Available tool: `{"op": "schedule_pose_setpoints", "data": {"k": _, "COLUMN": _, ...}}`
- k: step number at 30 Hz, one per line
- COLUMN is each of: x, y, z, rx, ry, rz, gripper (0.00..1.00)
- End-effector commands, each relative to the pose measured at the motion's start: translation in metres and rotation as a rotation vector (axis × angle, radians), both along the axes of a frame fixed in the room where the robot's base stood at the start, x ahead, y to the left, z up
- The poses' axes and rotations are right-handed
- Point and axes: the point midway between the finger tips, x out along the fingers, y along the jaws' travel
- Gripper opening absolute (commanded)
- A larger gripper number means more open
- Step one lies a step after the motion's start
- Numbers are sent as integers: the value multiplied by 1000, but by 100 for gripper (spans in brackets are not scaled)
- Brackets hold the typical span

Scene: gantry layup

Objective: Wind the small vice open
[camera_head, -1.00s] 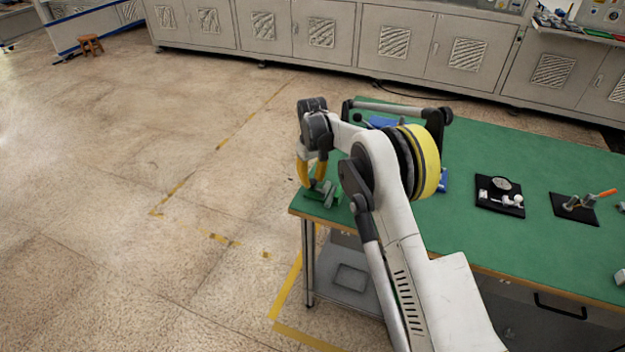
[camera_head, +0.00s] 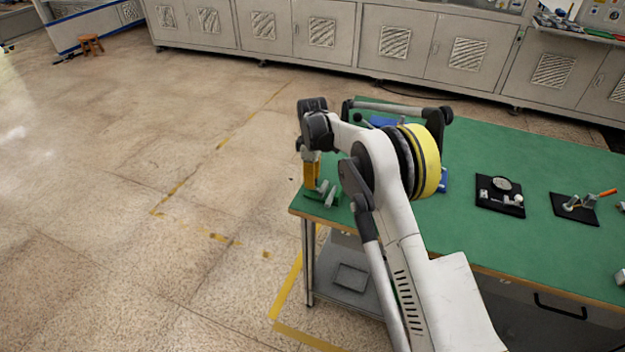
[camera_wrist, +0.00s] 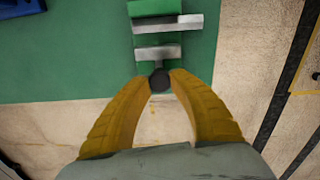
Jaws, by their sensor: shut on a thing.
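The small vice (camera_head: 327,194) sits at the near left corner of the green table. In the wrist view its green body (camera_wrist: 155,8) and grey jaws (camera_wrist: 168,24) show, with a gap between the jaws. A dark round knob (camera_wrist: 159,79) is at the vice's front end, by the table edge. My gripper (camera_wrist: 159,84) has its two yellow fingers shut on this knob, one fingertip on each side. In the head view my gripper (camera_head: 312,180) points down at the vice; the knob is hidden there.
The green table (camera_head: 470,220) carries a black plate with small parts (camera_head: 499,195) and another black plate with an orange-handled tool (camera_head: 575,206). A blue item (camera_wrist: 20,7) lies near the vice. Open floor (camera_head: 120,180) is to the left.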

Motion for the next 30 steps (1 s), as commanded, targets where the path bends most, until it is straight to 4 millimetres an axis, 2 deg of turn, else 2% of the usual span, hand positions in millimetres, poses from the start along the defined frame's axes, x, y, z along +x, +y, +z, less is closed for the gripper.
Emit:
{"op": "schedule_pose_setpoints", "data": {"k": 17, "x": 0, "y": 1, "z": 0, "rx": 2, "ry": -1, "rz": 30, "gripper": 0}}
{"op": "schedule_pose_setpoints", "data": {"k": 18, "x": 0, "y": 1, "z": 0, "rx": 2, "ry": -1, "rz": 30, "gripper": 38}}
{"op": "schedule_pose_setpoints", "data": {"k": 19, "x": 0, "y": 1, "z": 0, "rx": 2, "ry": -1, "rz": 29, "gripper": 47}}
{"op": "schedule_pose_setpoints", "data": {"k": 20, "x": 0, "y": 1, "z": 0, "rx": 1, "ry": -1, "rz": 29, "gripper": 50}}
{"op": "schedule_pose_setpoints", "data": {"k": 30, "x": 0, "y": 0, "z": 3, "rx": 1, "ry": 0, "rz": 29, "gripper": 50}}
